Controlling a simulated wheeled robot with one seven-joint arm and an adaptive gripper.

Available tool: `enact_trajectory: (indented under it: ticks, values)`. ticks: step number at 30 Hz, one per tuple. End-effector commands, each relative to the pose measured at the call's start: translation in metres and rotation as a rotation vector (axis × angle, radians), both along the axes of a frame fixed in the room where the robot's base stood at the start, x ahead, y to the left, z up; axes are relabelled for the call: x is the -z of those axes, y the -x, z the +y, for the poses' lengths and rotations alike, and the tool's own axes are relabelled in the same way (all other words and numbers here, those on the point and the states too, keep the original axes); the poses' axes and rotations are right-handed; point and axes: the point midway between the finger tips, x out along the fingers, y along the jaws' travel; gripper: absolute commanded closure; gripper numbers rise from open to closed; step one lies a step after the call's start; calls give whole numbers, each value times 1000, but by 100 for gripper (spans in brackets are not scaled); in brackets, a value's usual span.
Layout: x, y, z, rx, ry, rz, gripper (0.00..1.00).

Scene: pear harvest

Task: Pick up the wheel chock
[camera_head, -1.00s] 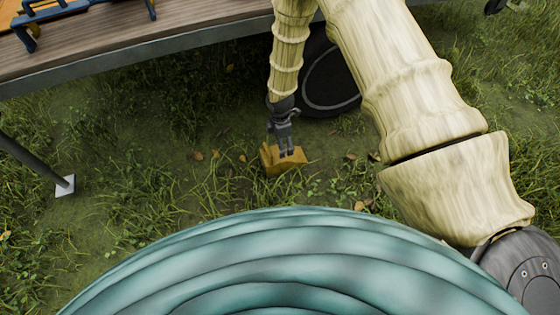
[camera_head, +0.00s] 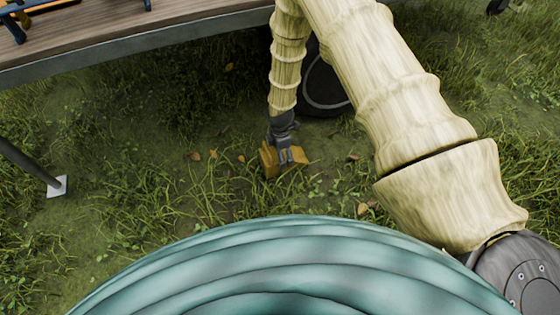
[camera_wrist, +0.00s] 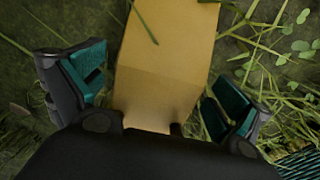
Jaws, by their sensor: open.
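The wheel chock (camera_head: 270,159) is a yellow-orange block lying on the grass, in front of a dark wheel. In the wrist view the chock (camera_wrist: 165,65) fills the middle, between the two teal-padded fingers. My gripper (camera_head: 285,160) points down at the chock in the head view and overlaps it. In the wrist view my gripper (camera_wrist: 158,100) is open, with one finger on each side of the chock and a visible gap at both. The part of the chock nearest the palm is hidden.
The dark wheel (camera_head: 325,88) stands just behind the chock under a wooden-decked trailer (camera_head: 110,48). A support leg with a pale foot (camera_head: 57,187) stands at the left. Grass and a few fallen leaves surround the chock.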

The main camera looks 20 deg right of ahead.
Motion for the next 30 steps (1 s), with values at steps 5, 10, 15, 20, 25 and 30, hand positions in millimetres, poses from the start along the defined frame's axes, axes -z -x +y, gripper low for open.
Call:
enact_trajectory:
  ticks: [5,10,15,20,25,30]
  values:
    - [-1,0,0,0,0,0,9]
    - [-1,0,0,0,0,0,40]
    - [-1,0,0,0,0,-1,63]
    - [-2,0,0,0,0,-1,63]
    - [-8,-1,0,-1,0,-1,63]
    - [-25,-1,0,0,0,-1,63]
